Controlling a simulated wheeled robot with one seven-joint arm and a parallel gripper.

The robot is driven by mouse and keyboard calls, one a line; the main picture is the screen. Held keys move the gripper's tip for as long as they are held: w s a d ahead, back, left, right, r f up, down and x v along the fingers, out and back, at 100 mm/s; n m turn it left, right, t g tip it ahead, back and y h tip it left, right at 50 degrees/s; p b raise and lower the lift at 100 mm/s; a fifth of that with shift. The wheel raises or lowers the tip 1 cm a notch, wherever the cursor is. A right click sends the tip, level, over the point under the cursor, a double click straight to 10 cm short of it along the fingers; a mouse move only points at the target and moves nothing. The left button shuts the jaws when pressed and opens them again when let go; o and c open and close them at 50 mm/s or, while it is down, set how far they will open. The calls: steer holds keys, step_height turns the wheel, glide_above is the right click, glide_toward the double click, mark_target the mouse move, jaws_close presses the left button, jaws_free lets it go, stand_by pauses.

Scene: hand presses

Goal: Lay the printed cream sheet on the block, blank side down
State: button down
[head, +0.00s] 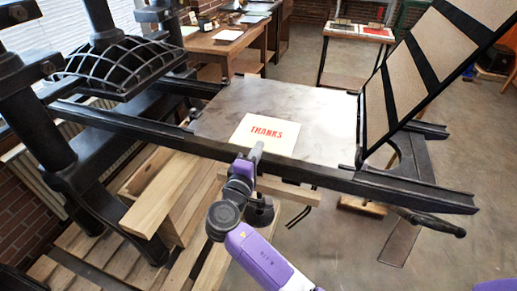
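The printed cream sheet (266,140) lies on the grey metal bed (320,108) of the press, its red word THANKS facing up and reading upright. I cannot make out a separate block; anything beneath the sheet is hidden. My gripper (257,151) is at the near edge of the sheet, left of its middle, overlapping it in the picture. Its fingers are too small and seen from behind, so I cannot tell whether they are open, shut or touching the sheet.
Black press rails (350,180) run along the bed's near side. The framed tympan (425,70) stands raised at the right. The ribbed black press head (115,65) is at the left. A wooden table (222,45) and a small table with red-and-black items (352,30) stand behind.

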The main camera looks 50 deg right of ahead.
step_height(320, 180, up, 3)
steer(key=shift+f+p, duration=0.1)
steer(key=shift+p, duration=0.85)
steer(key=s+a+r+p, duration=0.2)
steer(key=a+r+p, duration=0.1)
steer(key=a, duration=0.3)
steer(key=shift+s+a, duration=0.2)
steer(key=shift+a, duration=0.1)
stand_by(2.0)
steer(key=w+a+f+n+t+y, duration=0.4)
steer(key=w+a+n+t+y, duration=0.15)
steer(key=t, duration=0.25)
steer(key=s+a+f+n+t+y, duration=0.1)
steer(key=a+n+y, duration=0.2)
steer(key=a+y, duration=0.1)
steer(key=s+a+f+n+t+y, duration=0.2)
steer(key=a+n+y, duration=0.1)
steer(key=a, duration=0.3)
steer(key=shift+f+n+t+y, duration=0.15)
steer(key=shift+n+t+y, duration=0.2)
steer(key=shift+y, duration=0.5)
steer(key=shift+s, duration=0.2)
